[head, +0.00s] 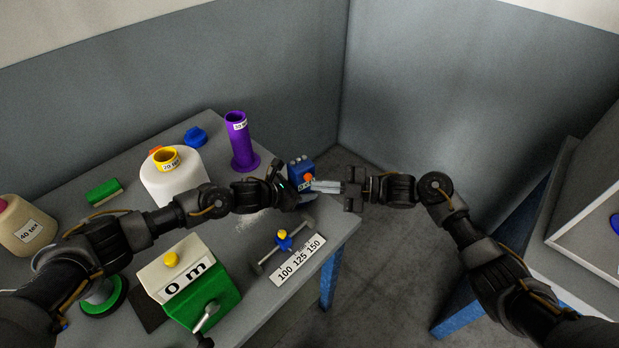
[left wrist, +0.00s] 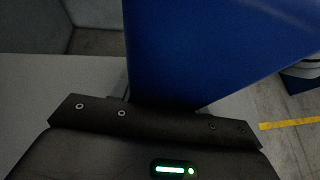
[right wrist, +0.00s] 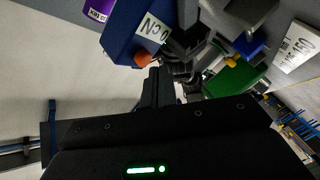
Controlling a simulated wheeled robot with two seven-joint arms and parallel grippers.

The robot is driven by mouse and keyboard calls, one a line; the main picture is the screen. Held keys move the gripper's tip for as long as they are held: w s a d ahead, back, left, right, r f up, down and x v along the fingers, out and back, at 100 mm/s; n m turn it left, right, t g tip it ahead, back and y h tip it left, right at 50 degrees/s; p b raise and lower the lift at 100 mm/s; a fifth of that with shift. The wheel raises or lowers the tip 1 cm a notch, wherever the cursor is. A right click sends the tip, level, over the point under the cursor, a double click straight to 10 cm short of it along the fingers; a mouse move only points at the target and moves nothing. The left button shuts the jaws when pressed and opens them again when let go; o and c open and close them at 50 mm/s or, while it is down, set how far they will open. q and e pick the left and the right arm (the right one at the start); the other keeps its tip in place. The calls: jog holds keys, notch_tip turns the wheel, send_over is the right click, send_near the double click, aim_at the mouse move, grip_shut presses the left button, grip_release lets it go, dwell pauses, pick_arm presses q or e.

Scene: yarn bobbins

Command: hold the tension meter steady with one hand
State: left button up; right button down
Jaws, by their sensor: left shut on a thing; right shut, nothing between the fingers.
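The tension meter is a blue box (head: 299,167) with an orange knob (head: 309,177) and a white label, near the table's far right corner. My left gripper (head: 290,187) is shut on it. In the left wrist view its blue side (left wrist: 200,50) fills the middle above the gripper. In the right wrist view the meter (right wrist: 125,38) shows a label reading "0 cN" and the orange knob (right wrist: 142,58). My right gripper (head: 320,186) is shut and empty, its fingertips close to the knob. I cannot tell if they touch it.
A purple bobbin (head: 240,145) stands behind the meter. A white yarn cone (head: 175,185) with a yellow ring, a green-and-white counter (head: 190,285) with a crank, and a scale plate (head: 299,258) marked 100 125 150 are on the table (head: 225,225). Open floor lies right of it.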

jog(key=shift+s+d, duration=0.15)
jog(key=shift+s, duration=0.05)
jog(key=s+d, duration=0.1)
jog(key=s, duration=0.1)
jog(key=s+d, duration=0.1)
jog(key=s, duration=0.1)
jog(key=shift+d, duration=0.35)
dwell(0.7)
pick_arm(q)
jog(key=o, duration=0.8)
jog(key=shift+o, duration=0.2)
